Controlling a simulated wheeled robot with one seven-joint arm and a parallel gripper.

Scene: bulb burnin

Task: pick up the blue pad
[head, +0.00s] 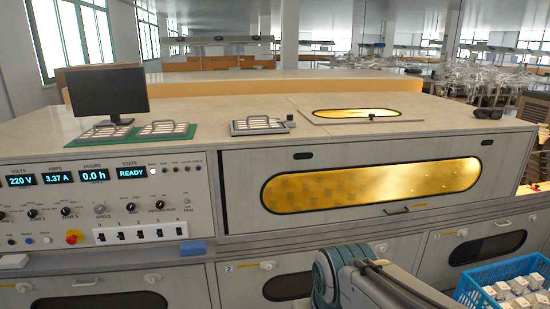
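A small blue pad (193,248) lies on the narrow front ledge of the machine, below the right end of the control panel and left of the large amber window. Nothing covers it in the head view. Part of my arm shows at the bottom, right of the pad and well apart from it. My gripper itself cannot be made out in this view.
A white pad-like thing (14,261) lies at the ledge's left end. The control panel (105,205) has knobs, switches and a red button (73,237). A monitor (108,94) stands on top. A blue crate (510,281) of white boxes is lower right.

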